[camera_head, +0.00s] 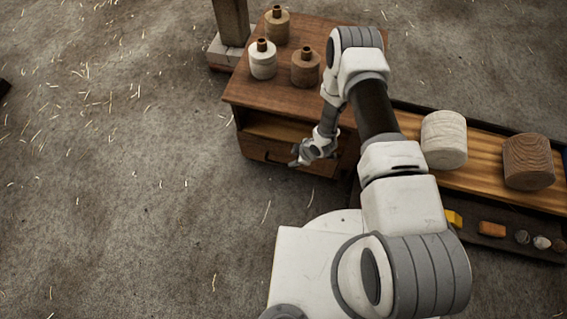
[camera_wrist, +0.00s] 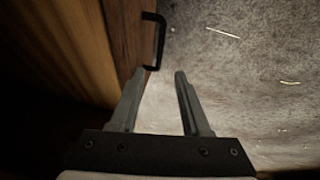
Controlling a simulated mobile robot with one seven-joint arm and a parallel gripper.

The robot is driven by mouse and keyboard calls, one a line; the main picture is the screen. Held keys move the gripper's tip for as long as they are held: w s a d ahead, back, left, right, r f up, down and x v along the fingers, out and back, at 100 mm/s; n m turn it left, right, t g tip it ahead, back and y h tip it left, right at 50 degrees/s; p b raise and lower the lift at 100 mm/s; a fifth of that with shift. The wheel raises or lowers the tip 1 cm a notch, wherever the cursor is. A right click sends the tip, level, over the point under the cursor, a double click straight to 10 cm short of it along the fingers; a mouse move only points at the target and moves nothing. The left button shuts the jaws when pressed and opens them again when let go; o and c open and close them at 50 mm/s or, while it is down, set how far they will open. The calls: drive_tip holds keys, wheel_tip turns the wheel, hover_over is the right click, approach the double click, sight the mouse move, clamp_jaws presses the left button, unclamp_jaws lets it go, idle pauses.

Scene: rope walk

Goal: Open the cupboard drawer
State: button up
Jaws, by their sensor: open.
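The wooden cupboard (camera_head: 240,93) stands at the upper middle of the head view. Its drawer (camera_head: 262,150) is low on the front and looks flush with it, though my arm hides its right part. In the wrist view a black bar handle (camera_wrist: 160,42) sticks out from the wooden front (camera_wrist: 130,35). My gripper (camera_head: 294,158) is at the drawer front in the head view. In the wrist view my gripper (camera_wrist: 161,76) is open and empty, with its fingertips just short of the handle's near end.
Several spools, one white (camera_head: 263,62) and others brown (camera_head: 306,70), stand on the cupboard top. A wooden post (camera_head: 232,22) is behind it. A low bench (camera_head: 482,184) with large rolls and small items stands to the right. The floor at left is open, with scattered fibres.

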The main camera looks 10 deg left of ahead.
sight(284, 165)
drive_tip(key=b+x, duration=0.4)
drive_tip(key=x, duration=0.8)
drive_tip(key=shift+b, duration=0.3)
clamp_jaws()
idle(0.8)
